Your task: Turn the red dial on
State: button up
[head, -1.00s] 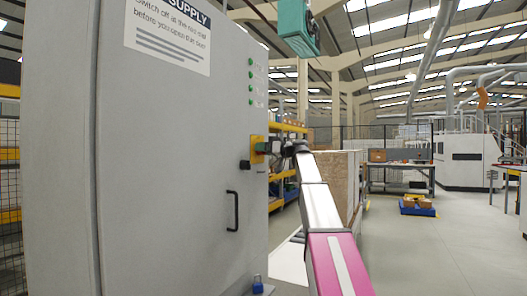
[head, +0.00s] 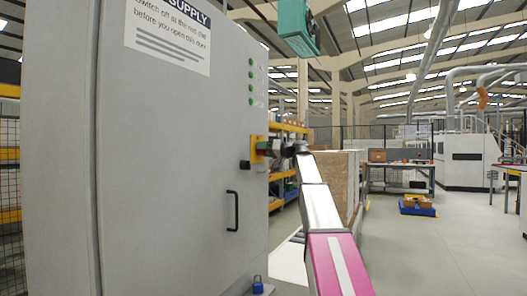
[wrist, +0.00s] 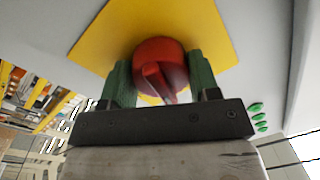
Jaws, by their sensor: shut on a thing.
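The red dial (wrist: 160,68) sits on a yellow plate (wrist: 90,38) on the grey cabinet door (head: 165,150). In the wrist view my gripper (wrist: 162,76) has one green finger on each side of the dial and is shut on it. The dial's raised grip bar points down and slightly right in that view. In the head view my gripper (head: 268,148) is at the yellow plate (head: 257,141) on the cabinet's right edge, and it hides the dial there.
A black knob or latch (head: 245,165) and a black handle (head: 232,210) are below the plate on the door. Green lights (head: 251,88) are above it. A blue padlock (head: 258,285) is low on the cabinet. Open floor lies to the right.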

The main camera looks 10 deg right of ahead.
jog(key=m, duration=0.7)
jog(key=shift+f+m+t, duration=0.1)
jog(key=shift+m+t, duration=0.2)
jog(key=shift+m, duration=0.1)
jog(key=m, duration=0.3)
jog(key=shift+m+t, duration=0.3)
jog(key=shift+m, duration=2.1)
jog(key=o, duration=0.9)
jog(key=shift+s+d, duration=0.1)
jog(key=v, duration=1)
jog(key=shift+s+d+f, duration=0.1)
jog(key=shift+s+d, duration=0.05)
jog(key=shift+s, duration=0.15)
